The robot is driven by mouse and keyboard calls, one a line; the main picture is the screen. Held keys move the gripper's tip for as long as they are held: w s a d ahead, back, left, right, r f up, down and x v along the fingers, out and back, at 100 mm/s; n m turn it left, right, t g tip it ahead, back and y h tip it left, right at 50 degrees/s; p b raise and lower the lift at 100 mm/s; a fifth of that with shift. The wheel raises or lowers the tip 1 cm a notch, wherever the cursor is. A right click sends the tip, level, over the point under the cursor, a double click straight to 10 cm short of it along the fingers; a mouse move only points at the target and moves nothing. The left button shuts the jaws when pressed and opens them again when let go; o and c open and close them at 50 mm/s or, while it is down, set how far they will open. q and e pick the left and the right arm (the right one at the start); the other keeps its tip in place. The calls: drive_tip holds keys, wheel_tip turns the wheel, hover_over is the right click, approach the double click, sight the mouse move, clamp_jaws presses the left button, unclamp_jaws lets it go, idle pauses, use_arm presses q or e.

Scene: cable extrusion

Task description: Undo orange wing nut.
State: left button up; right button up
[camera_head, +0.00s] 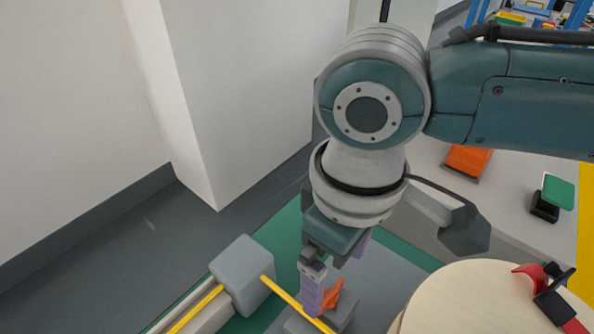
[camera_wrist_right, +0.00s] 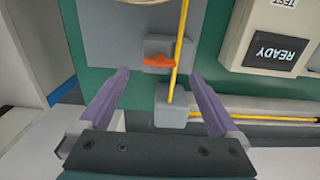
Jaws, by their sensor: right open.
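The orange wing nut (camera_head: 332,293) sits on a grey block, close to the yellow cable (camera_head: 290,297). In the right wrist view the wing nut (camera_wrist_right: 158,62) lies flat across its grey block (camera_wrist_right: 157,48), beside the cable (camera_wrist_right: 180,50). My right gripper (camera_head: 312,290) points down by the wing nut and partly hides it in the head view. In the wrist view its purple fingers (camera_wrist_right: 165,98) are wide apart with nothing between the tips; the wing nut shows ahead of them. My left gripper is not in view.
A grey cube-shaped guide (camera_head: 241,273) holds the cable, which runs along a pale rail. A round wooden-coloured disc (camera_head: 470,300) with a red and black clamp (camera_head: 545,290) stands at right. A READY display box (camera_wrist_right: 275,47) is nearby. A white pillar (camera_head: 225,90) rises behind.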

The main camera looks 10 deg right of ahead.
sight(331, 293)
wheel_tip(331, 293, down, 6)
drive_tip(key=shift+r+b, duration=0.1)
drive_tip(key=shift+b, duration=0.5)
drive_tip(key=c, duration=1.4)
drive_tip(key=shift+o, duration=0.2)
